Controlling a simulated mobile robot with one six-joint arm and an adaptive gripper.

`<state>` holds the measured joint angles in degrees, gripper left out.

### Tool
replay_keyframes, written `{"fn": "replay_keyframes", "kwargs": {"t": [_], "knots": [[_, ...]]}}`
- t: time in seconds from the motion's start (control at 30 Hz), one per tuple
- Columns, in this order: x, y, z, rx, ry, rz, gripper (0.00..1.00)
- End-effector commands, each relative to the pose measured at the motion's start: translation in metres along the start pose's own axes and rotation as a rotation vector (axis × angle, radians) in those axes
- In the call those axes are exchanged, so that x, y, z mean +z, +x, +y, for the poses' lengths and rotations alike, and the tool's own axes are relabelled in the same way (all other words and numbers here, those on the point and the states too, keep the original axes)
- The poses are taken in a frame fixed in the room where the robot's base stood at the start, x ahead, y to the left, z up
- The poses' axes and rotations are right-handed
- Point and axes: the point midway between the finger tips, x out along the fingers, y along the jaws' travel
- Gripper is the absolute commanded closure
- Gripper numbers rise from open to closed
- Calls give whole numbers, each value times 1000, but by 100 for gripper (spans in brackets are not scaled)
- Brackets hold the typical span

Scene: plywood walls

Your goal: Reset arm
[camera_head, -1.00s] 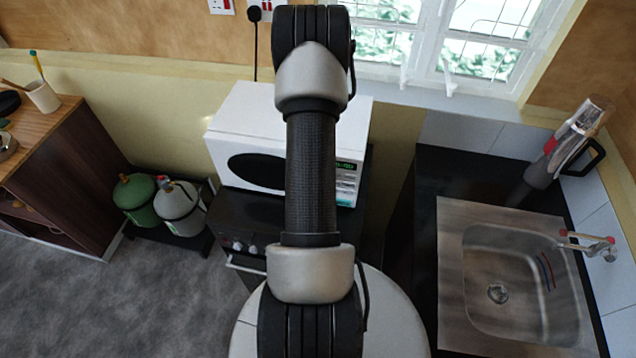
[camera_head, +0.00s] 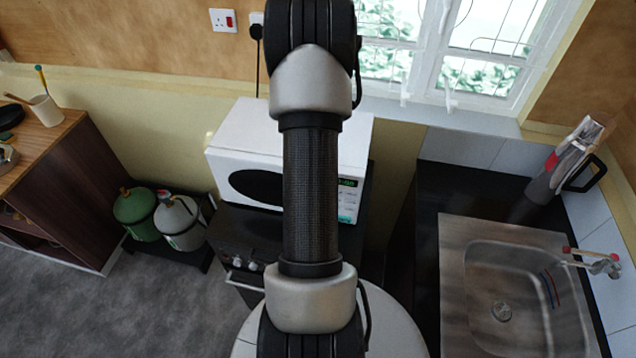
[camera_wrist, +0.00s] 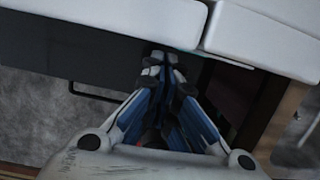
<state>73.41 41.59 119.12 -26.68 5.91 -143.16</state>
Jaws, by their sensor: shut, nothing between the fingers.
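My gripper (camera_wrist: 165,62) shows in the wrist view with its blue and grey fingers together and nothing between them. Its tips lie just below the edge of a white surface (camera_wrist: 110,15) in that view. In the head view my arm rises through the middle of the picture, and my gripper is out of that view. The arm partly hides the white microwave (camera_head: 240,130) behind it.
The microwave stands on a black oven (camera_head: 235,235). Two gas cylinders, one green (camera_head: 136,212) and one grey (camera_head: 178,222), stand left of it. A sink (camera_head: 520,290) and a jug (camera_head: 560,170) are on the right counter. Floor (camera_head: 120,310) at the lower left is clear.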

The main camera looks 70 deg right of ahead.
Motion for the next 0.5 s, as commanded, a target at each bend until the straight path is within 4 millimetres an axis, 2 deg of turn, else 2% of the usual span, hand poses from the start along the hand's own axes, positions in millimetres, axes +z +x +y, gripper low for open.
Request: {"fn": "replay_keyframes", "kwargs": {"t": [0.03, 0.2, 0.33, 0.5], "knots": [[1, -12, 0, 1, 1, -4, 100], [-2, -41, 0, 1, 0, 0, 100], [-3, -54, 0, 0, -1, 3, 100], [-5, -60, 0, -1, -1, 7, 100]]}}
